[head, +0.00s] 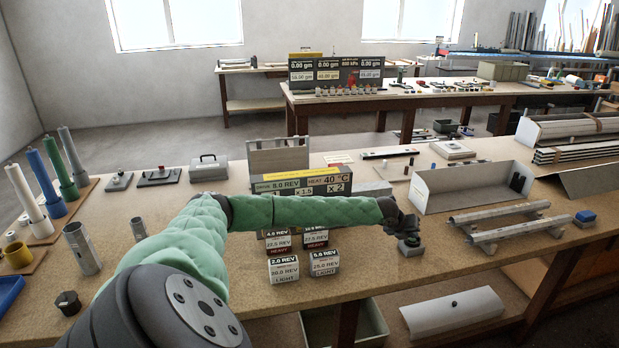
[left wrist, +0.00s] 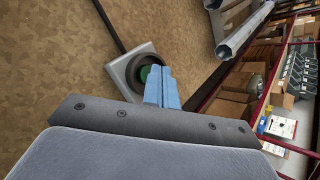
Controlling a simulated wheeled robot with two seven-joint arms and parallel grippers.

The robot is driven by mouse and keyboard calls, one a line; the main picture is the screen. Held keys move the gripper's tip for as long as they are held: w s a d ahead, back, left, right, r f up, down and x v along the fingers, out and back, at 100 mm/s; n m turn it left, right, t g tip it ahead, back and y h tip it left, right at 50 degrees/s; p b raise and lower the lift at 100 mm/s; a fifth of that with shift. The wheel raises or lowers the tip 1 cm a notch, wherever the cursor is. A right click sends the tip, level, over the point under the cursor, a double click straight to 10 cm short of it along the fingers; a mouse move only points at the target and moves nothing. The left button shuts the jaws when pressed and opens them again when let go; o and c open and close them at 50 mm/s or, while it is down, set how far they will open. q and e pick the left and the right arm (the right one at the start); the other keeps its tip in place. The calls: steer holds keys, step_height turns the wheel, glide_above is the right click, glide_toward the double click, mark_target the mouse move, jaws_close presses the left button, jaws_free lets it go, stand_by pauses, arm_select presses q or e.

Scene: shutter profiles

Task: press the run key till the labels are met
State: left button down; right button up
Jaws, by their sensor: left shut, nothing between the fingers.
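The run key looks to be the green button in a dark ring on a grey square base (head: 411,249), near the table's front edge right of centre. It also shows in the left wrist view (left wrist: 129,71), its green cap partly hidden by my fingers. My left gripper (head: 408,238) is shut and empty, its blue fingertips (left wrist: 160,80) over the key; I cannot tell whether they touch it. Label blocks (head: 284,269) and (head: 325,263) read LIGHT; HEAVY ones stand behind, partly covered by my left arm. A display board (head: 297,181) reads DRIVE 8.0 REV, HEAT 40 °C. My right gripper is out of view.
Two metal profiles (head: 503,215) on supports lie right of the key, with a blue-topped block (head: 585,219) beyond. An open white tray (head: 465,187) stands behind them. Coloured tubes (head: 50,175) stand at the far left. Bare tabletop lies between the blocks and the key.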

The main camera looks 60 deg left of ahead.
arm_select(q)
steer(key=shift+f, duration=0.1)
stand_by(0.5)
steer(key=shift+f, duration=0.35)
steer(key=shift+r+p, duration=0.45)
steer(key=shift+p, duration=0.05)
stand_by(0.3)
